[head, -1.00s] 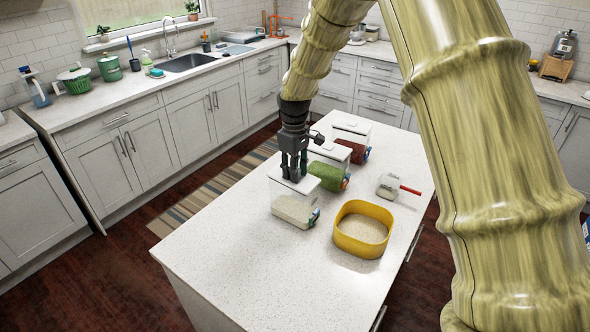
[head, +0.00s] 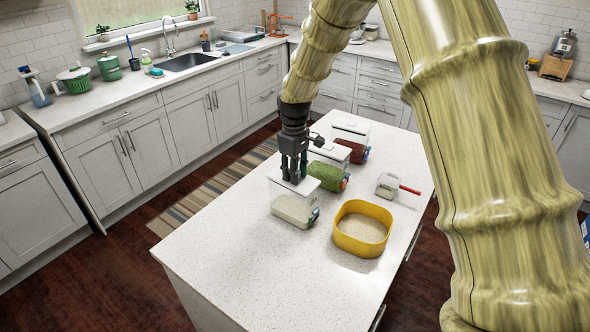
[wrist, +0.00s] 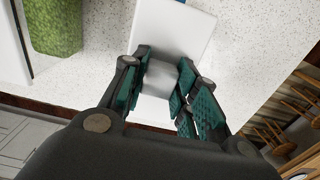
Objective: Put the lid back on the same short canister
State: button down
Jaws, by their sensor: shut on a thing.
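The short clear canister (head: 293,209), with pale grains in its lower part, stands on the island nearest the front. Its white rectangular lid (head: 285,184) is level at the canister's mouth; I cannot tell whether it is fully seated. My gripper (head: 292,177) points down over it. In the wrist view my gripper (wrist: 160,80) is shut on the raised grip of the lid, and the flat lid (wrist: 175,25) extends beyond the fingers. The canister's body is hidden below the lid in that view.
Close behind stand a canister with green contents (head: 328,174) and one with red-brown contents (head: 354,150). A yellow tub of grains (head: 340,240) is at the right, with a red-handled scoop (head: 408,189) beyond. The island's front (head: 240,275) is clear.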

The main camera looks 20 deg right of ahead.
dwell(0.3)
jog(key=c, duration=1)
grip_release()
jog(key=shift+c, duration=0.2)
jog(key=o, duration=0.6)
jog(key=shift+c, duration=0.2)
jog(key=shift+r, duration=0.1)
jog(key=shift+r+p, duration=2.45)
jog(key=shift+r, duration=0.95)
